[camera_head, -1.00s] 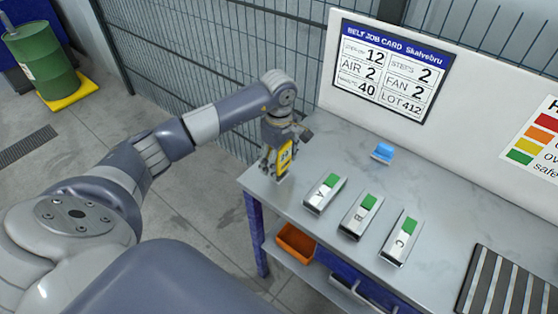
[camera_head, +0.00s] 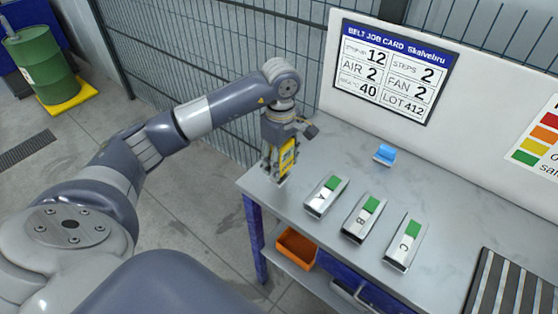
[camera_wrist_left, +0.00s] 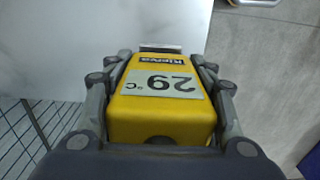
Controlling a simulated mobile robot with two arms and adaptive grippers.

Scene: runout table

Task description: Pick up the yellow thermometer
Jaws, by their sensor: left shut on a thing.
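The yellow thermometer (camera_head: 289,156) is upright between the fingers of my left gripper (camera_head: 277,165), at the left end of the table (camera_head: 330,232). In the left wrist view the thermometer (camera_wrist_left: 165,103) fills the space between the two fingers (camera_wrist_left: 160,88). It shows a grey display reading 29 °C and a dark label. The left gripper is shut on it. Whether its lower end touches the tabletop is hard to tell. My right gripper is not in view.
Metal blocks A (camera_head: 323,199), B (camera_head: 361,222) and C (camera_head: 402,247) with green tops stand on the table. A small blue object (camera_head: 385,154) lies behind them. A striped black rack (camera_head: 505,290) is at the right. A job card (camera_head: 393,70) hangs on the back panel. An orange bin (camera_head: 296,247) sits below.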

